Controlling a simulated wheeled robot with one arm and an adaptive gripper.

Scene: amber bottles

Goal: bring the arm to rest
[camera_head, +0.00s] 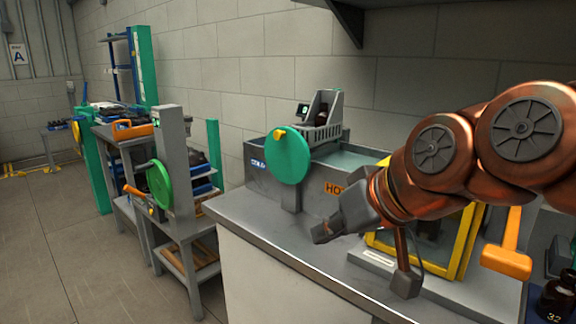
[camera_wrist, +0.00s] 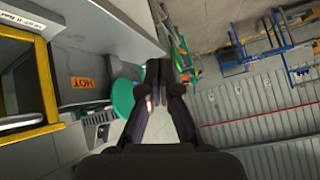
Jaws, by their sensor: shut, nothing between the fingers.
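My copper-coloured arm (camera_head: 432,165) reaches in from the right in the head view, above the grey counter. My gripper (camera_head: 322,234) is at its end, over the counter near its left edge and in front of the grey tank marked HOT (camera_head: 275,196). In the wrist view the two dark fingers of my gripper (camera_wrist: 158,72) come together at the tips, with nothing between them. An amber bottle (camera_head: 556,300) stands at the lower right of the head view, partly cut off by the frame.
A yellow-framed case (camera_head: 463,243) stands on the counter (camera_head: 265,231) behind my arm. A green disc (camera_head: 288,156) is at the tank's front. Shelving with green posts (camera_head: 213,148) stands further left. The floor (camera_head: 75,250) at left is clear.

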